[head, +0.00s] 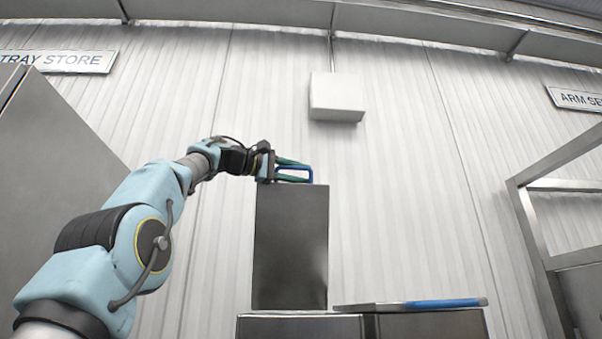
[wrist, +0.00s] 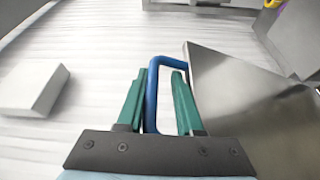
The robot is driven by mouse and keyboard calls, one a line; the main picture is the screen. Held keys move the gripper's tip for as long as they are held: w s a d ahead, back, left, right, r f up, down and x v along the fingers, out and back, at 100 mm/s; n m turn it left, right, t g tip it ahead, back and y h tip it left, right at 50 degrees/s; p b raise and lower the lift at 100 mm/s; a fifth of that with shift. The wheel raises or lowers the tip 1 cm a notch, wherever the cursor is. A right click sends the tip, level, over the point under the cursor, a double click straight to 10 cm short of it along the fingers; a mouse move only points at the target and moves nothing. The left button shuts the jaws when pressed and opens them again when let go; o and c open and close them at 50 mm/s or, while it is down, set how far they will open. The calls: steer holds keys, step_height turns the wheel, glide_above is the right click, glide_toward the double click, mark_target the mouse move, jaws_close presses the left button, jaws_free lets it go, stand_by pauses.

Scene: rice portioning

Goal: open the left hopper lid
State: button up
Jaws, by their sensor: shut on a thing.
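The left hopper lid (head: 290,250) is a grey metal panel that stands upright above the left hopper (head: 300,327). Its blue handle (head: 309,174) is at the top edge of the panel. My gripper (head: 300,171) has come in from the left and is shut on this handle. In the wrist view, the green fingers of my gripper (wrist: 160,75) sit on either side of the blue handle (wrist: 153,90). The lid (wrist: 240,90) spreads to the right there. The inside of the hopper is hidden.
A second lid (head: 380,307) with a blue handle (head: 445,302) lies flat on the right hopper (head: 430,323). A white box (head: 337,97) is on the corrugated wall above. A metal frame (head: 545,240) stands at the right, and a grey cabinet (head: 50,170) at the left.

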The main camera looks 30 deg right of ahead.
steer(key=a+b, duration=0.3)
steer(key=a, duration=0.7)
steer(key=shift+a+f, duration=0.15)
steer(key=shift+a, duration=0.25)
